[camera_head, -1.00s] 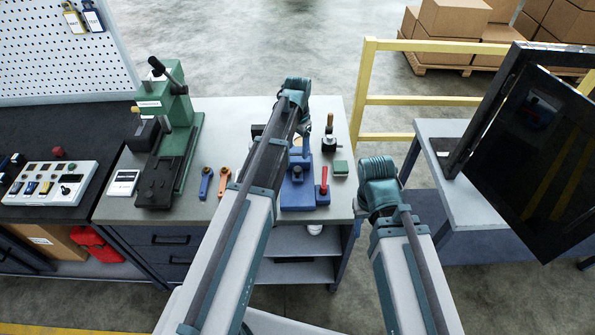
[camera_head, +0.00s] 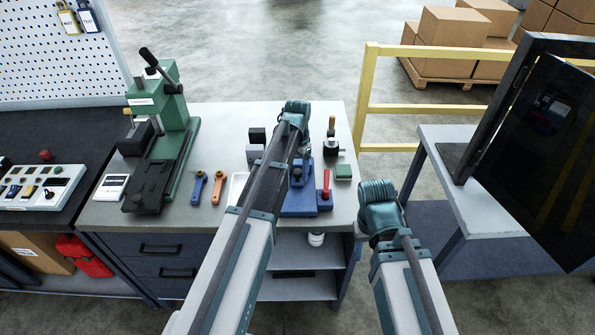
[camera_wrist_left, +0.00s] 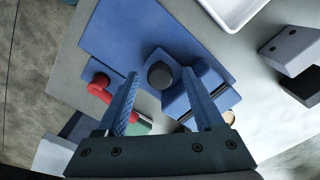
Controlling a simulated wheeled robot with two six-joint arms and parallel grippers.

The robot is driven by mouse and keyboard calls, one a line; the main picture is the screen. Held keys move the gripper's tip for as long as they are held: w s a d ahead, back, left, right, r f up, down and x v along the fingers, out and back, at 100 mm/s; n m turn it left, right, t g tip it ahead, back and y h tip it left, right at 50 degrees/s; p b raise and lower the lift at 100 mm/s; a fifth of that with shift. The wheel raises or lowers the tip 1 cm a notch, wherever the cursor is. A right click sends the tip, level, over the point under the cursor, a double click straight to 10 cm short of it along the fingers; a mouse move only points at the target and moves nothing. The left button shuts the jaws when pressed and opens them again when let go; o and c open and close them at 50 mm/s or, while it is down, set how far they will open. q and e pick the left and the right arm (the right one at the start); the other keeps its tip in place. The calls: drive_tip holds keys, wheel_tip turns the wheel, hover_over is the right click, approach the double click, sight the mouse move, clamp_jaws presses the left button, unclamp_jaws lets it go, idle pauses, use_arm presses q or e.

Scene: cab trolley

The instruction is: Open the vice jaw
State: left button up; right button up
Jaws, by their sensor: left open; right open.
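The blue vice (camera_head: 297,206) stands on the grey workbench, partly hidden behind my left arm in the head view. A red-handled lever (camera_head: 326,183) stands at its right. In the left wrist view the vice's blue base (camera_wrist_left: 118,38) fills the upper middle, with a dark round knob (camera_wrist_left: 160,74) on it. The red lever (camera_wrist_left: 98,88) shows to the left there. My left gripper (camera_wrist_left: 160,84) is open over the vice. Its fingers lie on either side of the knob in the picture; contact cannot be told. My right gripper is out of view.
A green press (camera_head: 165,140) stands at the bench's left. Blue (camera_head: 198,188) and orange (camera_head: 220,187) tools and a white tray (camera_head: 237,188) lie between. A yellow rail (camera_head: 400,108) stands beyond.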

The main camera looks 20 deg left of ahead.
use_arm(q)
clamp_jaws()
idle(1.3)
